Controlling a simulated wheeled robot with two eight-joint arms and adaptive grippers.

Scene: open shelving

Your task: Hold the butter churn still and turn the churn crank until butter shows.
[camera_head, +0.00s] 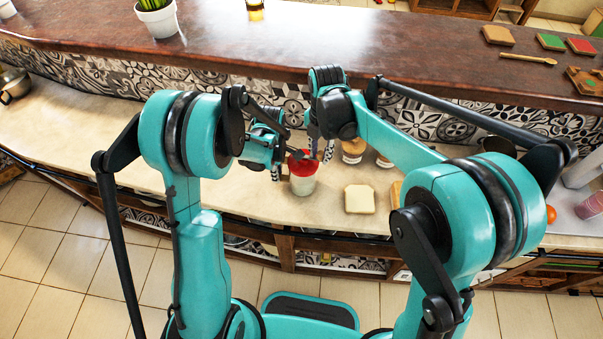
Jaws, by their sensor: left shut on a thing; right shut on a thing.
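The butter churn (303,184), a small pale container with a red top, stands upright on the light counter. My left gripper (283,165) is at the churn's left side, shut on the churn; its fingers are partly hidden. My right gripper (319,149) comes down from above at the churn's top, shut on what appears to be the churn crank. The crank itself is too small and covered to make out clearly. I cannot see inside the churn, and no butter is visible.
A slice of bread (359,199) lies right of the churn, with jars (353,151) behind it. A raised dark wooden ledge (250,50) runs behind the counter (80,125). It bears a potted plant (157,19). The counter to the left is mostly clear.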

